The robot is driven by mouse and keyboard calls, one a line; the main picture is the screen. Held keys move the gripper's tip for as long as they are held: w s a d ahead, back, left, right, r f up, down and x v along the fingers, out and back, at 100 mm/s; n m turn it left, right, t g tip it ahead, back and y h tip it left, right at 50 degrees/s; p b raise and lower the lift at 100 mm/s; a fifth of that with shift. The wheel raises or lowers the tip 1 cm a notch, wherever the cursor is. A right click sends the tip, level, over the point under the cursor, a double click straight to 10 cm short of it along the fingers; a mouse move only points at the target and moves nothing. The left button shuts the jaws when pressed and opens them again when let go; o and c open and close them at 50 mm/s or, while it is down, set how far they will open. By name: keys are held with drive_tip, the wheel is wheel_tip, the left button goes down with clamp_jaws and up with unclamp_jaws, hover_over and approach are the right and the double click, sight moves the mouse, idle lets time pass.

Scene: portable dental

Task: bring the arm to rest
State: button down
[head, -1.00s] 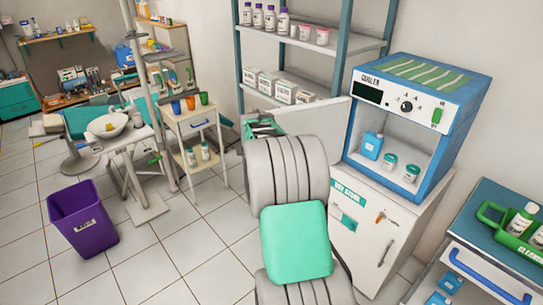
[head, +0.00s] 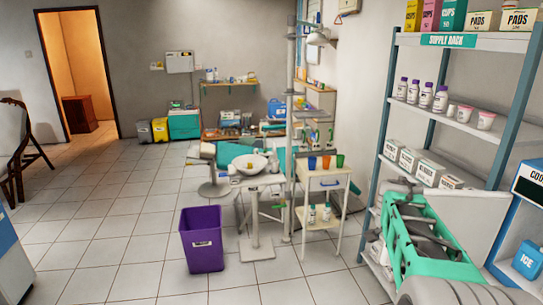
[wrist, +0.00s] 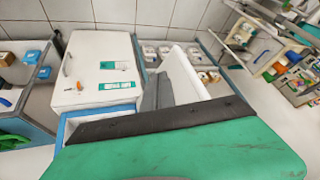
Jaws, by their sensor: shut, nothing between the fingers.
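My gripper (head: 428,238) shows at the lower right of the head view, a green frame with dark and grey parts, with my grey arm link below it. It is shut, with nothing seen between its fingers. It is in front of the lower part of the supply rack (head: 459,41) and hides part of its lower shelves. I cannot tell whether it touches the rack. In the wrist view, a green surface with a dark edge, perhaps part of my gripper, fills the bottom and hides what lies behind it.
A blue cooler cabinet (head: 531,190) stands at the right edge. A white cart (head: 328,182) with cups stands left of the rack. A purple bin (head: 202,240) stands on the tiled floor. The floor to the left (head: 100,220) is open, toward a doorway.

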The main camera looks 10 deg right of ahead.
drive_tip(key=s+a+f+n+g+y, duration=0.2)
drive_tip(key=s+a+f+n, duration=0.3)
drive_tip(key=s+a, duration=0.25)
drive_tip(key=s+a+f+n+g+y, duration=0.1)
drive_tip(key=s+a+f+n+y, duration=0.1)
drive_tip(key=s+a+f+n, duration=0.45)
drive_tip(key=s+a+r+n+t+p, duration=0.1)
drive_tip(key=a+r, duration=0.3)
drive_tip(key=a, duration=0.3)
drive_tip(key=s+a+r+n+t+p, duration=0.1)
drive_tip(key=a+r, duration=0.3)
drive_tip(key=a, duration=0.4)
drive_tip(key=shift+s+a+y+p, duration=0.25)
drive_tip(key=shift+y+p, duration=0.05)
